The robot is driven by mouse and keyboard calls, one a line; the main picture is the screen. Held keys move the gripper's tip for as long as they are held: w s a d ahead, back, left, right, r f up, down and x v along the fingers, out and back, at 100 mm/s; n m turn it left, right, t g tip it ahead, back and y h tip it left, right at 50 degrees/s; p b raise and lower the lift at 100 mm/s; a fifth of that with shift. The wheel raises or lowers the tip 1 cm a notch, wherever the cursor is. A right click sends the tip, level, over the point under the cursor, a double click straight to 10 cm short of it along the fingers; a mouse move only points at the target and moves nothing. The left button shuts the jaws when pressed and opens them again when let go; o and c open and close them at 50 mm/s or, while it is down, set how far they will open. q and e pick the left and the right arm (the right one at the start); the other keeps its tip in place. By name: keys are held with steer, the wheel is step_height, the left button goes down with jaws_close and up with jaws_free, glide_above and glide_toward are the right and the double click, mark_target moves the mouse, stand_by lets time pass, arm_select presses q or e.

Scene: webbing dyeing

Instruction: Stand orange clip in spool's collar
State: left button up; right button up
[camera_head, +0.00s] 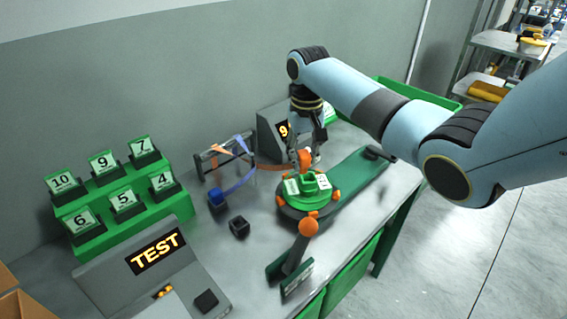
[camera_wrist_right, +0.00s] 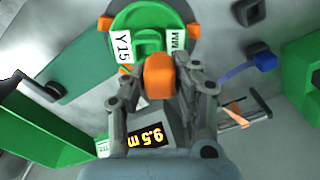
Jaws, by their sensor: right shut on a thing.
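The orange clip (camera_head: 305,158) is between the fingers of my right gripper (camera_head: 306,163), which is shut on it. In the right wrist view the orange clip (camera_wrist_right: 159,76) sits between the fingertips of the right gripper (camera_wrist_right: 160,88). The green spool (camera_head: 322,197) lies on a round turntable, with its raised square collar (camera_head: 309,183) at its middle. The clip appears just behind the collar in the head view and overlaps the collar's edge (camera_wrist_right: 148,40) in the wrist view. The exact gap is unclear. My left gripper is out of view.
A blue strap with a dark blue clip (camera_head: 217,198) hangs at the rack. A black block (camera_head: 239,227), a TEST console (camera_head: 150,255) and a green numbered-card stand (camera_head: 125,213) are left. A meter display reads 9.5 m (camera_wrist_right: 146,139).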

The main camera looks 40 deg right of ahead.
mark_target(309, 167)
steer(key=shift+d+r+p, duration=0.3)
steer(key=shift+d+r, duration=0.45)
steer(key=shift+d, duration=0.05)
steer(key=f+b, duration=0.2)
steer(key=b, duration=0.1)
steer(key=shift+d+f, duration=0.15)
steer(key=shift+d, duration=0.15)
step_height(309, 167, down, 2)
steer(key=b, duration=0.2)
steer(key=shift+b, duration=0.35)
steer(key=shift+f+b, duration=0.3)
steer(key=shift+f, duration=0.7)
steer(key=o, duration=1.1)
